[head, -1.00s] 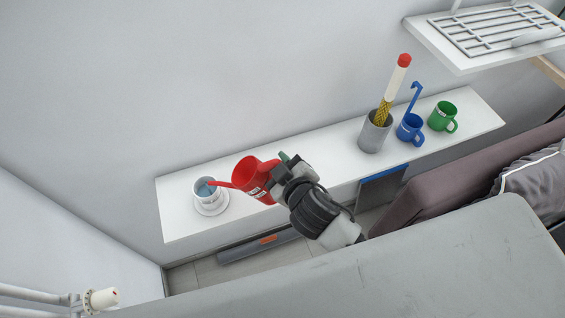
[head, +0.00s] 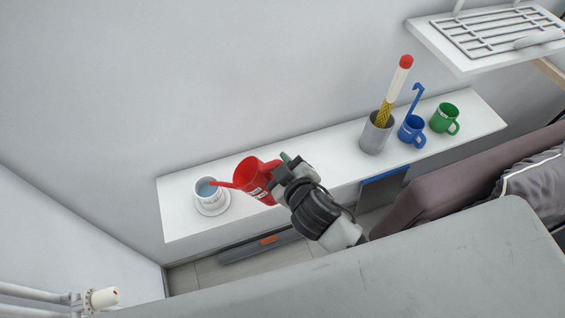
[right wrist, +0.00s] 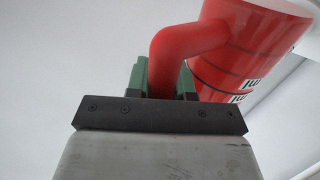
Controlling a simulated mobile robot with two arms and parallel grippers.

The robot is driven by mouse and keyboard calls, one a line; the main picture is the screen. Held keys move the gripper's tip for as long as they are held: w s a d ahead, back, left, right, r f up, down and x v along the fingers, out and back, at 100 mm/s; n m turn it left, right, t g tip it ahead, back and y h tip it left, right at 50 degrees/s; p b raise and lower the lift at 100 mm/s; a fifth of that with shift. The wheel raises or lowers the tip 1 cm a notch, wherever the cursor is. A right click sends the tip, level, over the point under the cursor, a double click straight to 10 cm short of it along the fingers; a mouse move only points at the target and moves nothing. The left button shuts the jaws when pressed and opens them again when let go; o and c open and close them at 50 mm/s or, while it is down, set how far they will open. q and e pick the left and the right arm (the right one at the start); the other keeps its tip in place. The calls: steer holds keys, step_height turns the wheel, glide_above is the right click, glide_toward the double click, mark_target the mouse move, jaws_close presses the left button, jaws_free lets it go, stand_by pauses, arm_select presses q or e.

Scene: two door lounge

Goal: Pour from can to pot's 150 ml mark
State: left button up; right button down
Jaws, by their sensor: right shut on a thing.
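The red can (head: 258,181) is tilted to the left above the white shelf, with its spout over the pot. My right gripper (head: 284,170) is shut on the can's handle; the right wrist view also shows the red can (right wrist: 250,45) with its handle between green finger pads (right wrist: 160,78). The white pot (head: 208,199) stands on a saucer at the shelf's left end, with blue water (head: 205,188) in it. The pot's marks are too small to read. My left gripper is not in view.
On the white shelf (head: 310,150) to the right stand a grey cup (head: 375,137) holding a red-tipped stick, a blue mug (head: 411,131) with a blue hook in it, and a green mug (head: 444,119). A rack shelf (head: 490,35) is at upper right. A grey surface (head: 420,255) lies in front.

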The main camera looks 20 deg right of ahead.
steer(key=r+m+t+b, duration=0.1)
steer(key=b, duration=0.1)
steer(key=m+t+y+b, duration=0.1)
steer(key=m+b, duration=0.1)
steer(key=b, duration=0.1)
steer(key=shift+r, duration=0.35)
steer(key=shift+r+m+t+y, duration=0.4)
steer(key=shift+r+m, duration=0.1)
steer(key=shift+r, duration=0.05)
steer(key=s+d+f+m+t+h+b, duration=0.1)
steer(key=s+d+f+m+h+b, duration=0.2)
steer(key=d+f+b, duration=0.5)
steer(key=s+m+b, duration=0.1)
steer(key=s, duration=0.1)
steer(key=shift+s+d+f+h, duration=0.15)
steer(key=shift+s+f+h, duration=0.15)
steer(key=shift+s+h, duration=0.1)
steer(key=shift+w+f+b, duration=0.1)
steer(key=shift+b, duration=0.2)
